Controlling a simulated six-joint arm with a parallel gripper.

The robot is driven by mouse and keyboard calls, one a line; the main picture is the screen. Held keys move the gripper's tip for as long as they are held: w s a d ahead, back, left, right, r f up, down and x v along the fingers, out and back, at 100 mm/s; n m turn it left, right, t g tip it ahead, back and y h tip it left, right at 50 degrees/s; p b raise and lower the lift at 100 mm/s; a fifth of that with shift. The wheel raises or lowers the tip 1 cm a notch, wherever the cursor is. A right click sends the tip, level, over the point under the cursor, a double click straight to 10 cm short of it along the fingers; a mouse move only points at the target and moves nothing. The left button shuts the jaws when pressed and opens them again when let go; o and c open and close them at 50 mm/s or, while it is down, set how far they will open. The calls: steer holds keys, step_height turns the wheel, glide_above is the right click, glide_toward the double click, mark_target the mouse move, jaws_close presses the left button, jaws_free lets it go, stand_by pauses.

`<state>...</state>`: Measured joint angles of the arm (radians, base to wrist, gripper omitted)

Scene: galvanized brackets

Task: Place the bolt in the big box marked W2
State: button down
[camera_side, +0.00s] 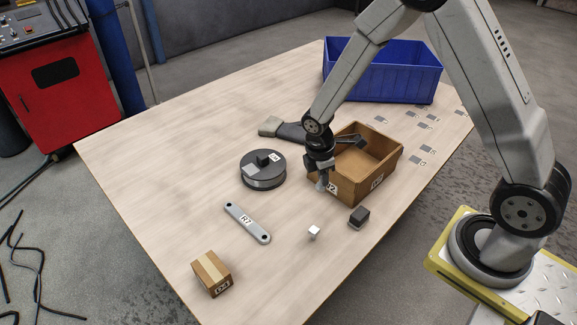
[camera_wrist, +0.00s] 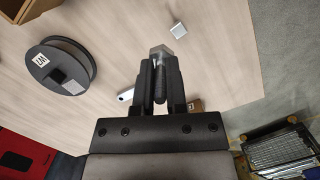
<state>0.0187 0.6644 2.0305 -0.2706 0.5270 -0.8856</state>
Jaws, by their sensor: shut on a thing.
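My gripper (camera_side: 322,181) is shut on a grey bolt, in front of the near left side of an open brown box (camera_side: 390,163). In the wrist view the bolt (camera_wrist: 158,85) sits between the fingers (camera_wrist: 160,78), its hex head beyond the fingertips and its threaded shank between them. The brown box has white labels on its outer sides. The left label is partly hidden by my gripper and shows a 2; the other is too small to read surely. A large blue bin (camera_side: 385,82) stands at the back, with no label visible.
A dark spool (camera_side: 263,180) stands left of my gripper. A grey link marked R7 (camera_side: 246,222), a cardboard box (camera_side: 211,273), a white cube (camera_side: 314,232) and a dark block (camera_side: 359,217) lie nearer. A dark grey tool (camera_side: 290,131) lies behind. The left of the table is clear.

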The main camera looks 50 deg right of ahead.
steer(key=w+d+n, duration=0.1)
steer(key=w+d, duration=0.2)
steer(key=d, duration=0.4)
steer(key=w+d+n, duration=0.2)
steer(key=w+d, duration=0.1)
steer(key=d, duration=0.4)
steer(key=n, duration=0.2)
glide_above(357, 169)
step_height(357, 169, down, 6)
steer(key=shift+t, duration=0.4)
steer(key=shift+w+a+f, duration=0.1)
steer(key=shift+a+f, duration=0.1)
steer(key=shift+f, duration=2.45)
steer(key=shift+a+f, duration=0.15)
steer(key=shift+f, duration=2.45)
steer(key=shift+f, duration=0.15)
steer(key=c, duration=0.7)
jaws_free()
steer(key=shift+o, duration=0.2)
step_height(357, 169, up, 12)
steer(key=a, duration=0.1)
steer(key=shift+a, duration=0.4)
